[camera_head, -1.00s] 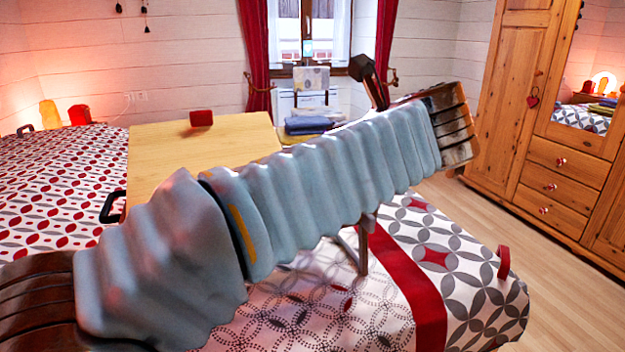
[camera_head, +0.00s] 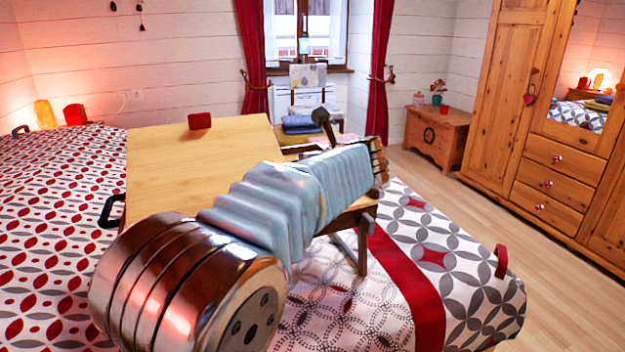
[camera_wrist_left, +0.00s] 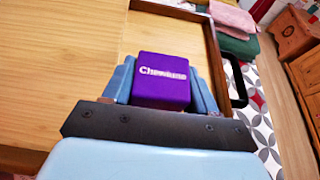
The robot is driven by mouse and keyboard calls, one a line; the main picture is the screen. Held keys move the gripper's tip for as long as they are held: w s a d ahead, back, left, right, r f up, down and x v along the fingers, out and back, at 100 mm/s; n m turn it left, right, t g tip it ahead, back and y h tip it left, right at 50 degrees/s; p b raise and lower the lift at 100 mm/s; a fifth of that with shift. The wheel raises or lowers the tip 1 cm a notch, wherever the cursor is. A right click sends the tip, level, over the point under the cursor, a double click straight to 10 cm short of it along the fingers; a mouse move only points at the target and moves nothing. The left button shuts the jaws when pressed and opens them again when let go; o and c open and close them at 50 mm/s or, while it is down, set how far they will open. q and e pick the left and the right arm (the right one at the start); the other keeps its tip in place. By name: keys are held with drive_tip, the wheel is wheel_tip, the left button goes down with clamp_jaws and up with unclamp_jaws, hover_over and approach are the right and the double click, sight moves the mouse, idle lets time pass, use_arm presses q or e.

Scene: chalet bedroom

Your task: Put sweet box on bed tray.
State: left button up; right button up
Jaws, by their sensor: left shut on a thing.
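The purple sweet box (camera_wrist_left: 163,80), with pale lettering, is between the fingers of my left gripper (camera_wrist_left: 164,88) in the left wrist view. The gripper is shut on it. The wooden bed tray (camera_head: 170,165) stands on the bed in the head view; its pale top (camera_wrist_left: 60,70) also lies below the box in the wrist view. A dark-rimmed section of the tray is behind and right of the box. I cannot tell the gap between box and tray. In the head view my left arm hides the box and the tray's right part. My right gripper is not in view.
Folded towels (camera_head: 299,123) lie beyond. A wooden chest (camera_head: 436,135) and wardrobe (camera_head: 510,85) stand right.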

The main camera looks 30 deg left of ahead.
use_arm(q)
drive_tip(key=shift+w+a+f, duration=0.25)
drive_tip(key=shift+f, duration=0.25)
drive_tip(key=shift+f+b, duration=0.4)
drive_tip(key=shift+f, duration=1.05)
drive_tip(key=shift+f, duration=0.1)
drive_tip(key=shift+f, duration=0.15)
drive_tip(key=o, duration=0.8)
